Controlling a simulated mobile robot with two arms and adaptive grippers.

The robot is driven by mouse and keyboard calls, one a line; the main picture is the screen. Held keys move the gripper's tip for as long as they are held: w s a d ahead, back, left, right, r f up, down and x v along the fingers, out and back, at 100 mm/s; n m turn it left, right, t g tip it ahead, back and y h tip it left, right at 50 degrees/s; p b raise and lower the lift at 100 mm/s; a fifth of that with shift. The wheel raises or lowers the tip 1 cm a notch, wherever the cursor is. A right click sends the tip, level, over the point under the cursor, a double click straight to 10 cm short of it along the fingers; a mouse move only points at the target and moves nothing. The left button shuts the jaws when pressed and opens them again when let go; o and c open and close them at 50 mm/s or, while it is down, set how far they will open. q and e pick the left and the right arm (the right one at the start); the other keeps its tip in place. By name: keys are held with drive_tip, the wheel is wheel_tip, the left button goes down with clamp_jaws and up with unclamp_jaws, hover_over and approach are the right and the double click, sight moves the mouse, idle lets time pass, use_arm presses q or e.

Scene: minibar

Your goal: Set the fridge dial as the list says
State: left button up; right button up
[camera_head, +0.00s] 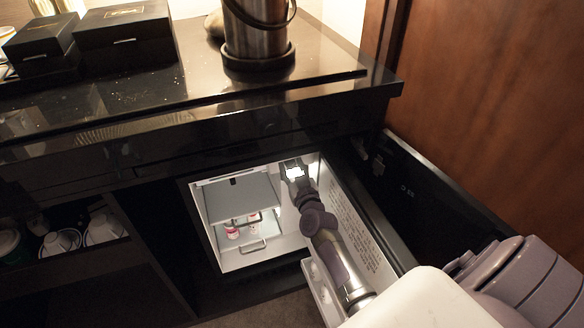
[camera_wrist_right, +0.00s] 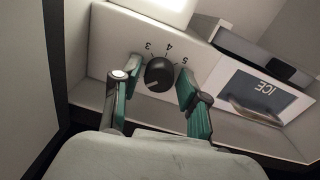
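The black fridge dial (camera_wrist_right: 159,74) sits on a white panel inside the fridge. The numbers 3, 4 and 5 show around it in the right wrist view; any others are hidden. A light mark shows on its face, but I cannot tell which number it points to. My right gripper (camera_wrist_right: 159,80) is open, one teal-padded finger on each side of the dial; contact is not clear. In the head view my right gripper (camera_head: 296,176) reaches into the fridge's upper right corner, hiding the dial. No list is readable. My left gripper is not in view.
The open fridge door (camera_head: 352,222) carries printed text too small to read. Grey flap marked ICE (camera_wrist_right: 258,92) is beside the dial. A metal ice bucket (camera_head: 256,35) and black boxes (camera_head: 124,32) stand on the counter above.

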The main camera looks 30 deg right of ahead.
clamp_jaws()
